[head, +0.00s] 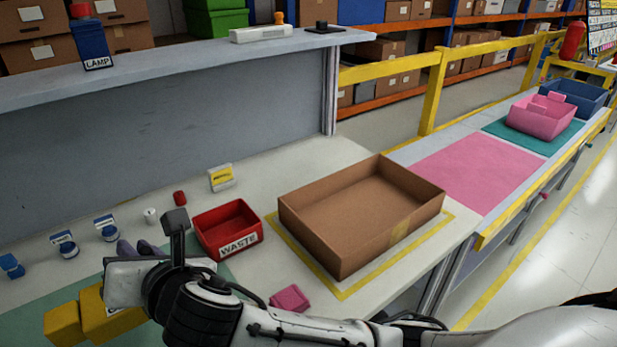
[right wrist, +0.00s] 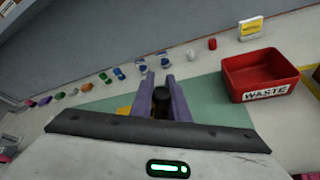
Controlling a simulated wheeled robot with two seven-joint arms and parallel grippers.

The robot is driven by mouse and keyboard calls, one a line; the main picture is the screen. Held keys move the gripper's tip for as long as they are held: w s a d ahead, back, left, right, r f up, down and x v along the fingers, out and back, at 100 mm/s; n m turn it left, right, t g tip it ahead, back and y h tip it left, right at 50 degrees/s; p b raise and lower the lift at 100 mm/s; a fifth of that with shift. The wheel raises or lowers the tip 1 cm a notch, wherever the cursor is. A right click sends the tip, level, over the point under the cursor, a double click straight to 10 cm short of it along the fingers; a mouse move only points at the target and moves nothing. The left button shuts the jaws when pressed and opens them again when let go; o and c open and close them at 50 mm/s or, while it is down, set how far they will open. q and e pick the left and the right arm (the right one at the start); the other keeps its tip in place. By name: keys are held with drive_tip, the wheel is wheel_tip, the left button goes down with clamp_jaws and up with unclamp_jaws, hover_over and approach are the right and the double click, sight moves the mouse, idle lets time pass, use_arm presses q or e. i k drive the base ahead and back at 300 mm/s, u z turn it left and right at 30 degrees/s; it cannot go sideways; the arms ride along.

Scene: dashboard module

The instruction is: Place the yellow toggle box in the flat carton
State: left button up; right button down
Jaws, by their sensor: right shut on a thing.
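The yellow toggle box (head: 62,325) shows at the lower left of the head view, mostly hidden by my right gripper and wrist. In the right wrist view a little yellow (right wrist: 124,111) shows beside the fingers. My right gripper (head: 134,249) has purple fingers, which also show in the right wrist view (right wrist: 162,86). They are closed around a dark, round-topped part (right wrist: 160,97), seemingly the box's toggle. The flat carton (head: 315,238) is a brown, open, empty tray to the right, inside a yellow outline. The left gripper is not in view.
A red WASTE bin (head: 228,229) stands between my right gripper and the carton. A pink block (head: 290,298) lies at the front. Small blue and white parts (head: 68,245) and a yellow-labelled card (head: 221,178) stand along the back. A raised shelf (head: 180,62) runs behind.

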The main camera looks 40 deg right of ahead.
sight(348, 206)
drive_tip(key=u, duration=2.75)
drive_tip(key=k, duration=2.55)
drive_tip(key=z, duration=1.1)
